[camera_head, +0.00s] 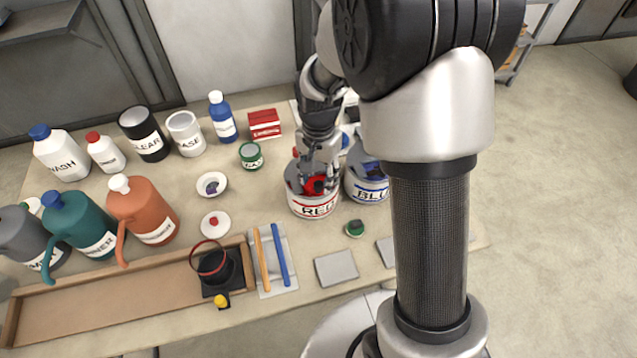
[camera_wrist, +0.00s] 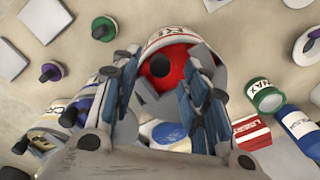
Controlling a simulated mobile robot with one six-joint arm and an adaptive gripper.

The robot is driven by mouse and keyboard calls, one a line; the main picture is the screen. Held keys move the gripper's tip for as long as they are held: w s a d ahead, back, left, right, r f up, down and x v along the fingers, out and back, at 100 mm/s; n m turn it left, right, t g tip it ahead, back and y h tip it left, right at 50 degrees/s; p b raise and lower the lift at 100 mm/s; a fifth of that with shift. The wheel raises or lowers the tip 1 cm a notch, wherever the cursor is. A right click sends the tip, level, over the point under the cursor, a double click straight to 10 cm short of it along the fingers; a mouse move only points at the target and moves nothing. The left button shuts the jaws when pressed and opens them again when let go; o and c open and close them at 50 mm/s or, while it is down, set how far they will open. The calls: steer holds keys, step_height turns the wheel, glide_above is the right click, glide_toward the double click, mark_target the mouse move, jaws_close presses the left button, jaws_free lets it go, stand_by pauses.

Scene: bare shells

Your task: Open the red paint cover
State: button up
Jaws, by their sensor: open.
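The red paint tin (camera_head: 314,209), a pale can with a RED label, stands on the table in the head view. Its red cover (camera_head: 314,185) with a dark knob shows at the tin's top, partly hidden by my gripper. In the wrist view the cover (camera_wrist: 178,59) is a round red disc with a black knob, seen between my fingers. My gripper (camera_head: 320,172) is over the tin, pointing down, with its fingers apart on either side of the knob in the wrist view (camera_wrist: 163,82). I cannot tell whether a finger touches the cover.
The blue paint tin (camera_head: 366,190) stands close on the right. A small green-topped knob piece (camera_head: 355,228) lies in front. A green can (camera_head: 251,156) and a red box (camera_head: 264,124) are behind left. Several bottles and jugs fill the left side.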

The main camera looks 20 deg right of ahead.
steer(key=shift+f, duration=0.95)
jaws_close()
